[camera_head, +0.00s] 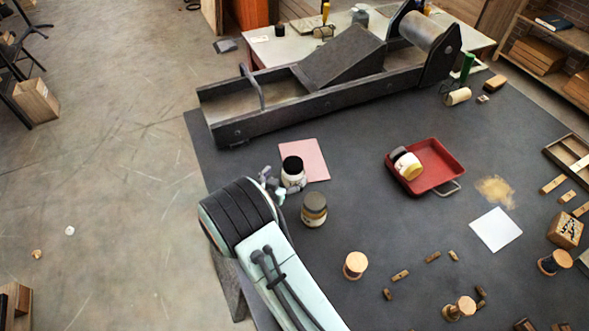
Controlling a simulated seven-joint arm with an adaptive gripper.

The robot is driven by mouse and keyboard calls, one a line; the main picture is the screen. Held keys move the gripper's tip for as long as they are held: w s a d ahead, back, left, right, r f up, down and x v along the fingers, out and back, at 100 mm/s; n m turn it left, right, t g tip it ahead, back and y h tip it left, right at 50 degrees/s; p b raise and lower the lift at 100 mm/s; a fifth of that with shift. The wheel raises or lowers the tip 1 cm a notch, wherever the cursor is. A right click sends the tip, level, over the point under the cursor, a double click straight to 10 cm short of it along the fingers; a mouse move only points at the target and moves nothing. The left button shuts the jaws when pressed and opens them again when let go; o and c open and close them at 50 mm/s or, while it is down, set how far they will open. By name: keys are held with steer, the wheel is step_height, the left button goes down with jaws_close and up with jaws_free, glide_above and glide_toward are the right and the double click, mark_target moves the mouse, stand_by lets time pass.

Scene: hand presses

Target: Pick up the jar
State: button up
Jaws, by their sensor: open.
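A second jar, with a grey-brown lid and a tan band (314,209), stands upright a little nearer and to the right. My gripper (279,184) is open, low at the left and near side of the black-lidded jar. Its fingers are very close to that jar; I cannot tell whether they touch it or reach around it. My arm hides part of the gripper.
A long grey press (330,90) runs along the back. A red tray (440,166) holding a yellow-and-white container (407,165) is to the right. Wooden spools (355,265) and small blocks lie at the front right. The table between the jars and the tray is clear.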

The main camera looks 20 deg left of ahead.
mark_target(290, 170)
steer(key=x, duration=0.5)
steer(key=shift+w+f, duration=0.1)
steer(key=shift+w, duration=0.2)
steer(key=shift+c, duration=0.4)
steer(key=c, duration=1.3)
